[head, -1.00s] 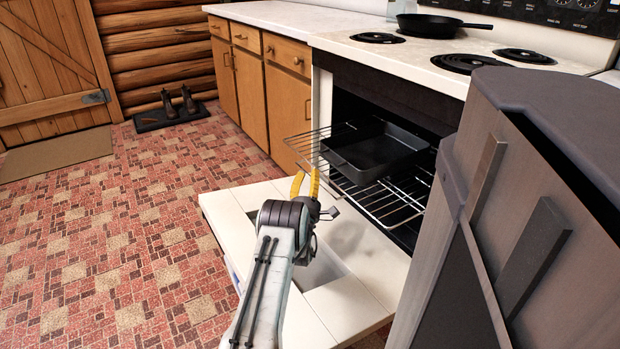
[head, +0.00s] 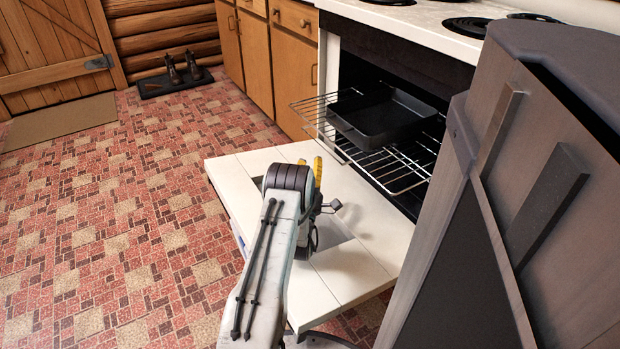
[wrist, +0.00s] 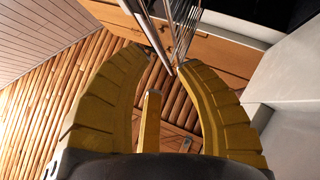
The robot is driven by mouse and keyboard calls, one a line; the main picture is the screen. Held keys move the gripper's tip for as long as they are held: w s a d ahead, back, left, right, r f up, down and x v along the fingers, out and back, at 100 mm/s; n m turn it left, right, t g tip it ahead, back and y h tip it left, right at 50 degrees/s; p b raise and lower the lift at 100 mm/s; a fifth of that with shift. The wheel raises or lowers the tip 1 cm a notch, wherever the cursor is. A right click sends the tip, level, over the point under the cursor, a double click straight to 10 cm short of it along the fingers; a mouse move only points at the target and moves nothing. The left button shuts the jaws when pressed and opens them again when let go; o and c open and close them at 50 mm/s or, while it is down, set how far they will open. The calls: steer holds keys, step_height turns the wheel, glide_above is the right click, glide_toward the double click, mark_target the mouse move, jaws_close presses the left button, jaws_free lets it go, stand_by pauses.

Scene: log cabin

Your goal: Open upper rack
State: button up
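The upper rack (head: 398,182) is a silver wire rack. It sticks out of the open oven with a dark baking pan (head: 375,122) on it. My gripper (head: 317,168) is over the lowered white oven door (head: 345,285), near the front side of the rack and lower in the picture. In the wrist view, my yellow fingers (wrist: 170,62) stand apart, with the rack's wires (wrist: 170,25) close at their tips. I cannot tell whether the fingers touch the wires. My arm hides part of the oven door.
Wooden cabinets (head: 258,60) stand left of the stove (head: 420,18). A large grey fridge-like body (head: 450,240) blocks the right side. The tiled floor (head: 100,220) on the left is clear. A boot tray (head: 175,84) lies by the far wall.

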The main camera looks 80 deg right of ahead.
steer(key=shift+v, duration=2)
